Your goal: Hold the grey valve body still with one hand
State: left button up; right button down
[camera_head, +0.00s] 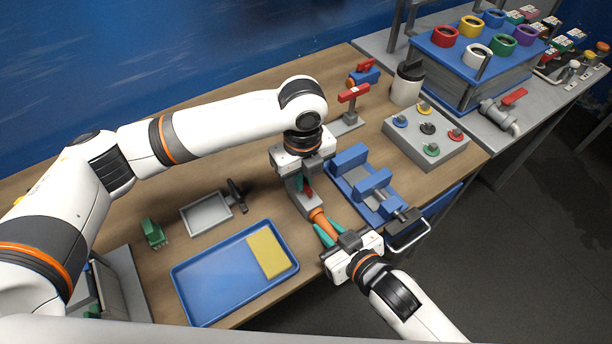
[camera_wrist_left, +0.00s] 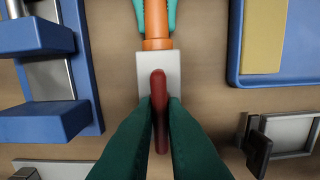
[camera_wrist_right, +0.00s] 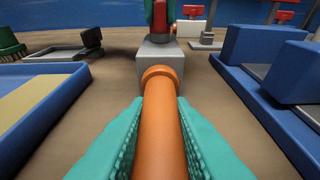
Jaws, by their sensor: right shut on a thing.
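The grey valve body (camera_head: 305,203) stands on the wooden table between the blue tray and the blue vise; its grey block (camera_wrist_left: 146,64) and red handle (camera_wrist_left: 159,95) show in the left wrist view. My left gripper (camera_head: 304,186) is above it, pointing down, with its dark green fingers on both sides of the red handle. Whether they press on it I cannot tell. My right gripper (camera_head: 325,232) is shut on an orange pipe (camera_wrist_right: 160,125). The pipe lies level, and its collared end meets or nearly meets the grey block's near face (camera_wrist_right: 160,58).
The blue vise (camera_head: 372,187) is close on the right. The blue tray (camera_head: 205,291) with a yellow sponge-like block (camera_head: 267,252) is on the left. A grey frame (camera_head: 206,214) and a green piece (camera_head: 153,232) lie behind it. A grey box with coloured knobs (camera_head: 427,145) stands back right.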

pick_arm(q)
jog(key=o, duration=0.4)
jog(key=shift+o, duration=0.2)
notch_tip(320, 180, up, 12)
dwell(0.4)
pick_arm(e)
jog(key=c, duration=1.2)
grip_release()
